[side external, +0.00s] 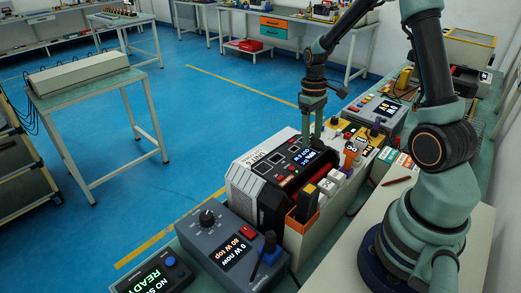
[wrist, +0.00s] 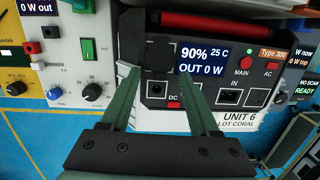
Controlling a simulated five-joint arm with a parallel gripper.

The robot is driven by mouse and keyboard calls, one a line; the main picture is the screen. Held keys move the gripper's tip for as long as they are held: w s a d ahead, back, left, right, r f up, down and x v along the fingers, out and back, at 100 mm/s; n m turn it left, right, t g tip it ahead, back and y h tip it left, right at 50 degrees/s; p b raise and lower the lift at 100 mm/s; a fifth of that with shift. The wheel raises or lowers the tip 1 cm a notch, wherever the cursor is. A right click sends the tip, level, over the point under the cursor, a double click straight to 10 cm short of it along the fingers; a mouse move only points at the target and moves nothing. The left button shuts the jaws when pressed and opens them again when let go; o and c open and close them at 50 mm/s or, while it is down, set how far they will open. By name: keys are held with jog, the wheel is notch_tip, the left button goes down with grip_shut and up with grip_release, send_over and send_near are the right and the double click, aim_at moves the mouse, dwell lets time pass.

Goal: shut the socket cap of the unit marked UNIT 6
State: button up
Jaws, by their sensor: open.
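The unit marked UNIT 6 (wrist: 240,119) is a white and black box with a lit display reading 90%, 25 C and OUT 0 W. It also shows in the side external view (side external: 246,178). A dark square flap (wrist: 159,56) lies left of the display, between my fingertips in the wrist picture; it looks like the socket cap, but its angle is unclear. Small sockets sit along the panel's lower edge. My gripper (wrist: 157,65) is open, with nothing between its fingers. In the side external view my gripper (side external: 313,141) points down over the display end of the unit.
A grey meter box (side external: 222,238) stands in front of the unit. An orange-edged bin (side external: 299,224) and white switch blocks (side external: 328,187) are close on its right. A box with knobs (wrist: 70,60) stands left of the unit in the wrist view. Blue floor lies beyond the bench.

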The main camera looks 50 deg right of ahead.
notch_tip(320, 180, up, 12)
jog(key=w, duration=0.1)
jog(key=shift+w+d+f, duration=0.15)
jog(key=shift+d, duration=0.15)
